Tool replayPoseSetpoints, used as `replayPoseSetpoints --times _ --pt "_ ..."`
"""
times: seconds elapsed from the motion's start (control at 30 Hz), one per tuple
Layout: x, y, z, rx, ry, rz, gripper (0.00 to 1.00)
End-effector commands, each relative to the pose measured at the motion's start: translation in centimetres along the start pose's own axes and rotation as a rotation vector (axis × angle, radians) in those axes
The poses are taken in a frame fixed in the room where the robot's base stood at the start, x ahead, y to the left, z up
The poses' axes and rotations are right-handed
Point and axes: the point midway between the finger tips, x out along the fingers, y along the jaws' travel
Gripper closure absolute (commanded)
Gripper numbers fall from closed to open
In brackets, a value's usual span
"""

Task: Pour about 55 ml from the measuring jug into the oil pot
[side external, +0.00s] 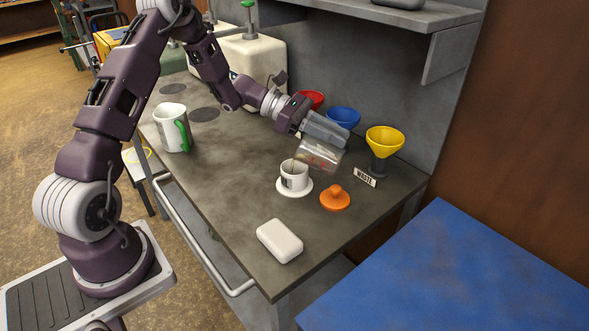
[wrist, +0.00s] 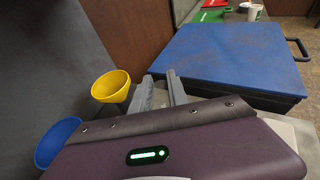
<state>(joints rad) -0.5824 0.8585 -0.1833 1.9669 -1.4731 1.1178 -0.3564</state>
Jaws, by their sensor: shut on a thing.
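The measuring jug (side external: 320,156) is clear with red marks. It is tipped on its side in my gripper (side external: 326,141), its mouth end to the left, above a small white pot (side external: 294,178) that I take for the oil pot. A thin brownish streak shows between the jug's mouth and the pot; it looks like liquid. The pot stands upright on a white saucer (side external: 283,191) and has a dark label. Its inside level cannot be made out. In the wrist view, my gripper's two grey fingers (wrist: 160,91) show, but the jug is hidden.
An orange lid-like piece (side external: 335,199) lies right of the pot. A white block (side external: 279,241) lies in front. Red (side external: 311,99), blue (side external: 343,117) and yellow (side external: 385,140) funnels stand behind, near a "WASTE" sign (side external: 365,177). A white jug with a green handle (side external: 171,128) stands left.

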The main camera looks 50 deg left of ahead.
Motion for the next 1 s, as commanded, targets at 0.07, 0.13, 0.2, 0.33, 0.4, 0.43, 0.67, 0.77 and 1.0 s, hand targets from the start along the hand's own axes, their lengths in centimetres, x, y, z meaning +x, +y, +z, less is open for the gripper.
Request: replayPoseSetpoints --times 0.07,0.13,0.2,0.33,0.4,0.43,0.67,0.77,1.0 --pt "-0.02 0.00 0.03 0.000 -0.002 0.000 1.00" --pt "-0.03 0.00 0.04 0.001 -0.003 0.000 1.00" --pt "-0.07 0.00 0.04 0.000 -0.007 0.000 1.00" --pt "-0.16 0.00 0.08 0.000 -0.014 0.000 1.00" --pt "-0.21 -0.01 0.09 0.000 -0.019 -0.001 1.00" --pt "-0.23 -0.01 0.10 0.000 -0.020 -0.001 1.00" --pt "-0.43 0.00 0.16 0.000 -0.034 0.000 1.00" --pt "-0.50 0.00 0.18 0.000 -0.040 0.000 1.00" --pt "-0.67 0.00 0.26 0.000 -0.055 -0.001 1.00"
